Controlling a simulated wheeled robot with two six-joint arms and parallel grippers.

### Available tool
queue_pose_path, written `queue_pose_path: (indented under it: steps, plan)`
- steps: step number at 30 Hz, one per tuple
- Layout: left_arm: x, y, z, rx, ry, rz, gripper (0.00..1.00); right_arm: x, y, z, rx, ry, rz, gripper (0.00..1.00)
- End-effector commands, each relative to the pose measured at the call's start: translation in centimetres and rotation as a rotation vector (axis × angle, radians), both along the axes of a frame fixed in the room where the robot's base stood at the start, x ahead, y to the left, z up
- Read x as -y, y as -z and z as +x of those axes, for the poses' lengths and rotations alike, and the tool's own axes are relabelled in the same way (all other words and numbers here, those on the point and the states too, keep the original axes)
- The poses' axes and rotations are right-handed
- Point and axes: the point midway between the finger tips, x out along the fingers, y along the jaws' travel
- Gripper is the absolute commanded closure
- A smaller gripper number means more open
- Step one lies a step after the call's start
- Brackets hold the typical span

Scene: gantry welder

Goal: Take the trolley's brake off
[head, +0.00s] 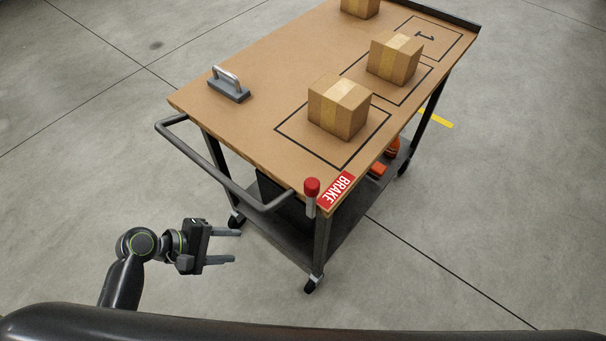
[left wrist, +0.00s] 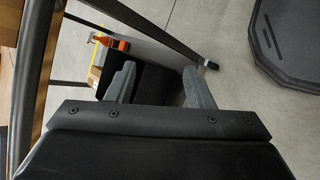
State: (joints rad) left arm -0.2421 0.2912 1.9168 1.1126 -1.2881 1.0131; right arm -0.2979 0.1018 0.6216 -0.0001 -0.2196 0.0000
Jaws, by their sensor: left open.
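The trolley (head: 252,138) stands ahead with a brown top, dark frame and castors. Its brake lever, a short grey post with a red knob (head: 312,187), stands upright at the near corner, beside a red BRAKE label (head: 338,188). My left gripper (head: 238,246) is open and empty, left of the trolley's near end and below the push handle (head: 230,190). It is apart from the lever. In the left wrist view the two fingers (left wrist: 160,85) are spread with nothing between them; the red knob is not visible there. My right gripper is in neither view.
Cardboard boxes (head: 339,106) stand in outlined areas on the trolley top. A grey block with a metal handle (head: 229,84) sits at its left edge. Orange items (head: 392,147) lie on the lower shelf. The concrete floor around the trolley is clear.

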Motion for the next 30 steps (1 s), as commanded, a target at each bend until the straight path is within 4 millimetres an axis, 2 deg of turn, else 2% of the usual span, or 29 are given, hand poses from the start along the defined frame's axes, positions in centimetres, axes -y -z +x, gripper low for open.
queue_pose_path:
  steps: [1,3,6,13,21,26,30]
  plan:
    - [0.8,-2.4,-0.4,0.000,0.027,-0.034,0.52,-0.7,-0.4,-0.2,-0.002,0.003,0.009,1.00]
    - [1.9,-5.4,-1.1,-0.021,0.063,-0.095,0.52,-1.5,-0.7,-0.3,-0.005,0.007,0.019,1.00]
    - [2.8,-7.6,-1.2,-0.088,0.065,-0.200,0.52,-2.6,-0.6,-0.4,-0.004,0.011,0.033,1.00]
    - [3.2,-11.1,0.9,-0.312,-0.016,-0.479,0.52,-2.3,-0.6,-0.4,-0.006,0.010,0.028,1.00]
    - [2.4,-15.8,3.6,-0.606,-0.077,-0.781,0.52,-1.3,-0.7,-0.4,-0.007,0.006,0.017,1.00]
    - [2.3,-16.8,4.1,-0.674,-0.084,-0.844,0.52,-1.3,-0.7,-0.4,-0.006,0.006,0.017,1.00]
    - [3.3,-17.0,4.4,-0.680,-0.083,-0.852,0.52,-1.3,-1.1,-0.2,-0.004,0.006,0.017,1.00]
